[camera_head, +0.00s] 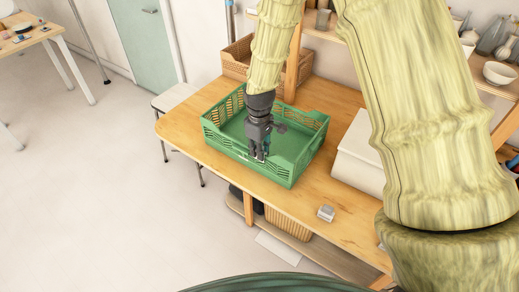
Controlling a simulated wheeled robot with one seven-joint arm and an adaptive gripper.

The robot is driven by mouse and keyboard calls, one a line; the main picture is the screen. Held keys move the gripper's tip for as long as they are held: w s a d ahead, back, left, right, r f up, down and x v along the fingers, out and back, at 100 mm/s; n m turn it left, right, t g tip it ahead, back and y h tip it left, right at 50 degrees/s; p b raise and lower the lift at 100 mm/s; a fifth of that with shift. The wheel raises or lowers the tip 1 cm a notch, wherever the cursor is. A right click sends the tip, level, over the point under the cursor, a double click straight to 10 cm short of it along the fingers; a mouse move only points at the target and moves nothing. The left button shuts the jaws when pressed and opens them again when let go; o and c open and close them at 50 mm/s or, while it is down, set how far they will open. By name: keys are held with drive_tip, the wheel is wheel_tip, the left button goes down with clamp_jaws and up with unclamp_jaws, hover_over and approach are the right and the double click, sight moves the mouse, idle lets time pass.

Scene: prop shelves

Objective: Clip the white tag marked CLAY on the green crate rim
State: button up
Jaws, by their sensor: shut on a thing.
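The green crate (290,173) stands upright on the wooden table, open at the top, with slatted walls.
A white box (358,160) stands on the table (205,156) right of the crate. A wicker basket (236,57) is behind it. Shelves with glassware and a white bowl (498,72) rise at the back right. A stool (174,97) stands left of the table.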

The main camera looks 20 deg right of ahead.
drive_tip(key=shift+f, duration=0.15)
idle(0.6)
drive_tip(key=o, duration=0.8)
wheel_tip(320, 180, up, 12)
idle(0.3)
idle(0.5)
